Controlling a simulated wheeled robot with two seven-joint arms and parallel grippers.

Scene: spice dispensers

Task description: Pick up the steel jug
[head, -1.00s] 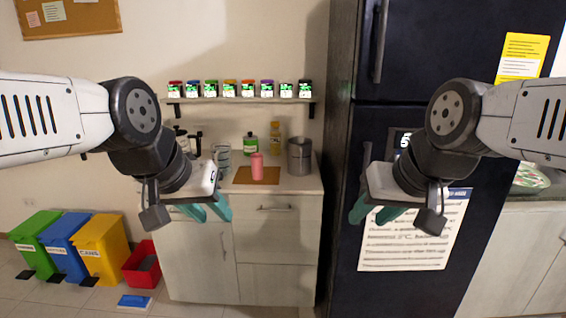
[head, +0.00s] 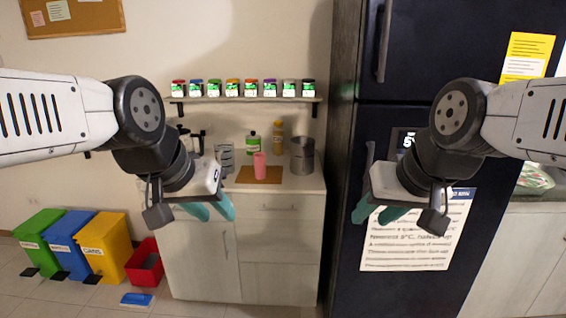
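A grey metal vessel (head: 302,155), which looks like the steel jug, stands upright at the right end of the counter, close to the dark fridge. My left gripper (head: 212,209) is in front of the counter, to the left of the jug and nearer to me. Its teal fingers are apart with nothing between them. My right gripper (head: 378,213) is in front of the fridge, to the right of the jug. Its teal fingers are also apart and empty. Neither gripper touches the jug.
A pink shaker (head: 259,165) stands on a brown board (head: 247,175), with a green-labelled bottle (head: 252,143) and a yellow bottle (head: 278,138) behind. A shelf (head: 215,99) of spice jars hangs above. The fridge (head: 390,130) borders the counter's right. Coloured bins (head: 103,247) stand left.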

